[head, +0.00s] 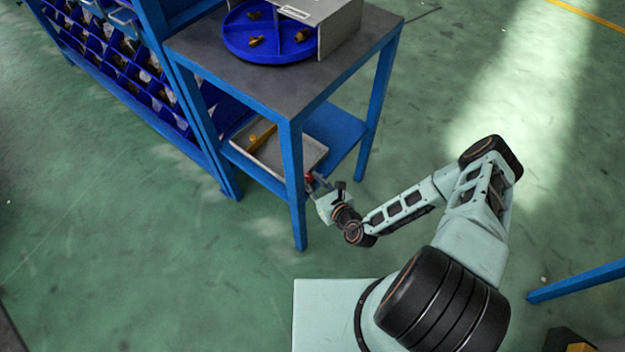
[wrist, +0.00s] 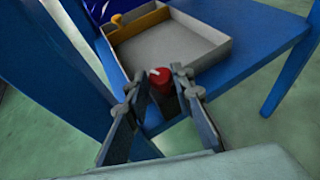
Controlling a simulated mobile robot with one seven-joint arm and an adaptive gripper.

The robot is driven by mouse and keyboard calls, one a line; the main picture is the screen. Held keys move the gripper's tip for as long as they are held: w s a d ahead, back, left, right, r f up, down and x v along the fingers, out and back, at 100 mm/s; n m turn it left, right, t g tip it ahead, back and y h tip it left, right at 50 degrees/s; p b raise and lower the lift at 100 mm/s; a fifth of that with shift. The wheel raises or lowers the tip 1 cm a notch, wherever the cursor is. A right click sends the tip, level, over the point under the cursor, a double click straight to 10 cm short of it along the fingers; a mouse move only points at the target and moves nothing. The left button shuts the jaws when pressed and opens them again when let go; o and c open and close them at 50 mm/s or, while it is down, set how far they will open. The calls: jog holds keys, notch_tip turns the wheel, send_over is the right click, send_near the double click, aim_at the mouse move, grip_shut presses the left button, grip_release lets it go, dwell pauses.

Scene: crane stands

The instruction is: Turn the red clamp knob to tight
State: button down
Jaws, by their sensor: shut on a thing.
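The red clamp knob (wrist: 160,77) shows in the wrist view at the front edge of the blue lower shelf. A pale pointer mark shows on its top. My gripper (wrist: 161,84) has one finger on each side of the knob and is shut on it. In the head view the knob (head: 309,177) is a small red spot beside the table's front leg, with my gripper (head: 313,182) reaching it from the right. The knob's lower part is partly hidden between the fingers.
A grey tray (wrist: 205,58) with a yellow-handled object (wrist: 140,25) lies on the lower shelf (wrist: 262,50) just behind the knob. A blue table leg (head: 295,185) stands close left of my gripper. A blue turntable (head: 277,45) sits on top.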

jog(key=c, duration=1.7)
grip_release()
jog(key=shift+o, duration=0.2)
jog(key=shift+a, duration=0.1)
jog(key=shift+f+y+b, duration=0.1)
jog(key=shift+y+b, duration=0.2)
jog(key=shift+b, duration=0.15)
